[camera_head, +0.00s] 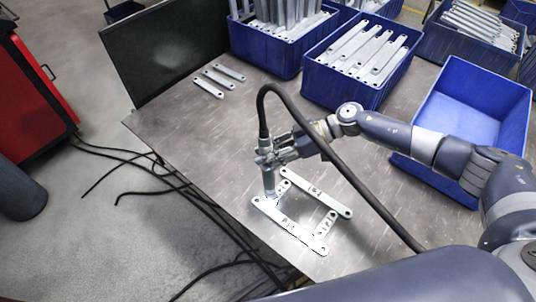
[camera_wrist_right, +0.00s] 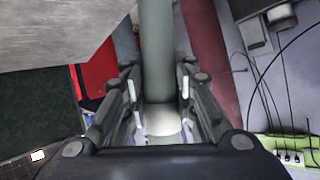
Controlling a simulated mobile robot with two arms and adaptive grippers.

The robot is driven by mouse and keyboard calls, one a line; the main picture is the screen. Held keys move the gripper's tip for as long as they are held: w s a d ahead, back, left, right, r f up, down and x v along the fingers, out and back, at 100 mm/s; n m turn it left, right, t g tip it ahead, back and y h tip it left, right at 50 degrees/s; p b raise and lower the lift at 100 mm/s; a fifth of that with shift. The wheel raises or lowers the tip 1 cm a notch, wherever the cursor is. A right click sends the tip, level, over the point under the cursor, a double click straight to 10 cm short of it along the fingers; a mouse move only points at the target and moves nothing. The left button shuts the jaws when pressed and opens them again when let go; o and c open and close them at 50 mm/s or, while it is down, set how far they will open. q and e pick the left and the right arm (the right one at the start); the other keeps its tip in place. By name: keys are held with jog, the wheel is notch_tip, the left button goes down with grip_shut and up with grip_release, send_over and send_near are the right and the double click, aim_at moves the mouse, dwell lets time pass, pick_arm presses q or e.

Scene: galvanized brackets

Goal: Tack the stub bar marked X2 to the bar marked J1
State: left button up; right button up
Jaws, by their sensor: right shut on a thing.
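My right gripper (camera_head: 268,156) is shut on a grey welding torch (camera_head: 269,182) with a thick black cable. The torch points down, its tip at or just above the left corner of a bar layout; contact cannot be told. The wrist view shows the torch body (camera_wrist_right: 158,60) between the fingers of the right gripper (camera_wrist_right: 160,105). The layout has a front long bar (camera_head: 290,227), a back long bar (camera_head: 316,192), a left stub bar (camera_head: 283,187) and a right stub bar (camera_head: 326,224) between them. Their marks are too small to read, so X2 and J1 cannot be told apart. My left gripper is out of view.
Loose bars (camera_head: 209,88) lie at the table's far left, by a dark screen (camera_head: 165,50). Blue crates (camera_head: 345,92) with bars stand at the back. An empty blue crate (camera_head: 470,92) is behind my right arm. The torch cable arches over the table (camera_head: 215,140).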

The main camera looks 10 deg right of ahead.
aim_at(268, 144)
jog(key=shift+s+f+p, duration=0.1)
jog(key=shift+f+p, duration=0.05)
jog(key=shift+p, duration=0.25)
dwell(0.7)
jog(key=shift+s+f, duration=0.1)
jog(key=shift+f, duration=0.05)
dwell(1.1)
notch_tip(268, 144, up, 6)
jog(key=p, duration=0.6)
jog(key=shift+f, duration=0.3)
jog(key=shift+w, duration=0.25)
